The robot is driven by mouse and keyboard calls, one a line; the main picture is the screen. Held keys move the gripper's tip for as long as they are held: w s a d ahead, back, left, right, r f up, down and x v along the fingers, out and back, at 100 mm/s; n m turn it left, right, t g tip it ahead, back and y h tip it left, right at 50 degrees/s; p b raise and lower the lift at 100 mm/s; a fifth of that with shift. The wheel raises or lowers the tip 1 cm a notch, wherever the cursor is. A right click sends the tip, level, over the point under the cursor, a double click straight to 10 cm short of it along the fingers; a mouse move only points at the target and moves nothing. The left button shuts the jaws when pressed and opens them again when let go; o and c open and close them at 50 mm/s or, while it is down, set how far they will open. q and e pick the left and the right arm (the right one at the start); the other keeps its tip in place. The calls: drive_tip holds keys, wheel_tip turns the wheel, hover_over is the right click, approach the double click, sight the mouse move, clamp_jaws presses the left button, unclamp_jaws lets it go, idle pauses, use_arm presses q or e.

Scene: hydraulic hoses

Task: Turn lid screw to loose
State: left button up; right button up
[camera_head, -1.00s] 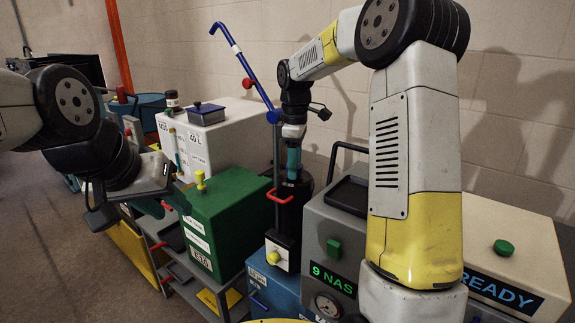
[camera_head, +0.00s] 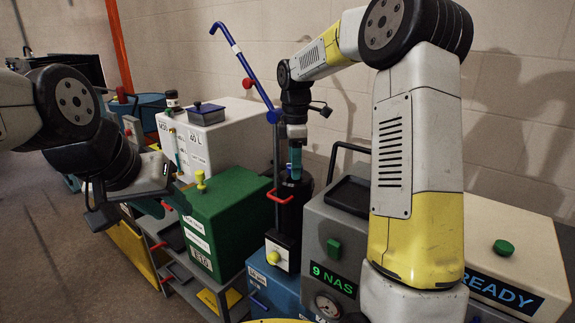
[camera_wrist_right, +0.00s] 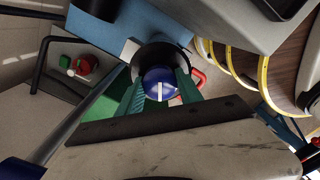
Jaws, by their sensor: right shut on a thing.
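The lid screw is a round blue knob with a pale slot line (camera_wrist_right: 160,84), set in the top of a black cylinder (camera_wrist_right: 151,57). The cylinder stands upright in the head view (camera_head: 291,215). My right gripper (camera_head: 294,171) points down at the cylinder's top. In the right wrist view its green fingers (camera_wrist_right: 160,92) lie on both sides of the blue screw and are shut on it. My left gripper (camera_head: 178,186) hovers by the left side of the green box; its fingers are partly hidden and I cannot tell their opening.
The green box (camera_head: 235,207) with a yellow knob stands left of the cylinder. A grey unit (camera_head: 325,235) with a green display stands right of it. A blue bent pump lever (camera_head: 246,65) rises behind. A white box (camera_head: 215,143) stands at the back left.

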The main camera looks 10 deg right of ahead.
drive_tip(key=o, duration=1.4)
drive_tip(key=shift+c, duration=0.2)
wheel_tip(320, 180, up, 7)
drive_tip(key=shift+f, duration=0.1)
drive_tip(key=shift+r, duration=0.5)
drive_tip(key=shift+s, duration=0.1)
drive_tip(key=s+d+r+m+t, duration=0.1)
drive_tip(key=s+r+m+t, duration=0.1)
drive_tip(key=s+m, duration=0.35)
drive_tip(key=s+d+r+m+t, duration=0.1)
drive_tip(key=s+r+m, duration=0.15)
drive_tip(key=s, duration=0.65)
drive_tip(key=s+f+m+t+y, duration=0.2)
drive_tip(key=s+f+m, duration=0.3)
drive_tip(key=s+m, duration=0.4)
drive_tip(key=s+t, duration=0.1)
drive_tip(key=s, duration=0.2)
drive_tip(key=shift+d, duration=0.3)
